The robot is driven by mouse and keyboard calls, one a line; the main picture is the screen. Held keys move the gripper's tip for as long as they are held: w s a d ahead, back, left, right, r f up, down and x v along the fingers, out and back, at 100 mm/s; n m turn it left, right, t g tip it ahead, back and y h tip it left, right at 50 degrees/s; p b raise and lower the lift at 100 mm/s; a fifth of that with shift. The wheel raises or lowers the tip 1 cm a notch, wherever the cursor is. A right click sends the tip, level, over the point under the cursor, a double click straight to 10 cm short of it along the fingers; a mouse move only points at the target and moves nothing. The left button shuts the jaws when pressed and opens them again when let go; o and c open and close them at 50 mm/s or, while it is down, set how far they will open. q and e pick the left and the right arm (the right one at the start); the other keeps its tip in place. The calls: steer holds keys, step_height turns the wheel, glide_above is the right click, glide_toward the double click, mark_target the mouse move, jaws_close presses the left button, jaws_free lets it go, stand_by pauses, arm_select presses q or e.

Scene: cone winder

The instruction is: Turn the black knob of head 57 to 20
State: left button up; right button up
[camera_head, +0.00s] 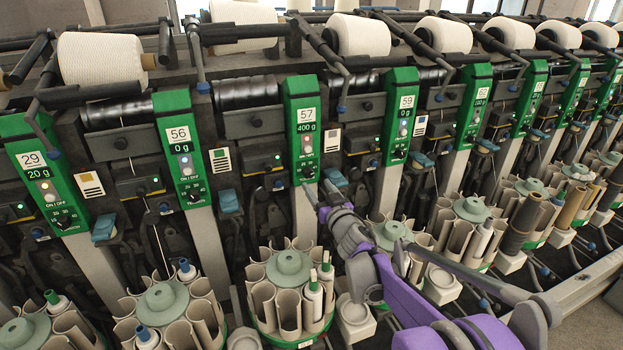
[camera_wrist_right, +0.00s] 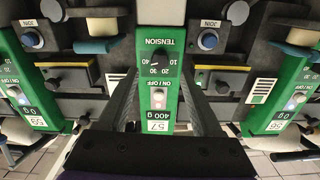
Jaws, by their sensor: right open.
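The green panel of head 57 (camera_head: 304,120) stands near the middle of the head view, with a display reading 400 g. Its black knob (camera_head: 309,172) is at the panel's lower end. In the right wrist view the panel is upside down, and the knob (camera_wrist_right: 160,60) sits by the TENSION label among the marks 10 to 40. Its exact setting is too small to read. My right gripper (camera_head: 322,195) is just below the knob in the head view. Its open fingers flank the panel in the wrist view (camera_wrist_right: 162,92), apart from the knob. My left gripper is not in view.
Similar panels stand on both sides, head 56 (camera_head: 181,145) to the left and head 59 (camera_head: 402,115) to the right. Blue-tipped levers (camera_head: 336,177) jut out near the panel. Round bobbin magazines (camera_head: 289,268) crowd the space below. White yarn cones (camera_head: 360,36) lie above.

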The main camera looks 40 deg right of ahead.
mark_target(310, 175)
steer(key=shift+x, duration=2.8)
jaws_close()
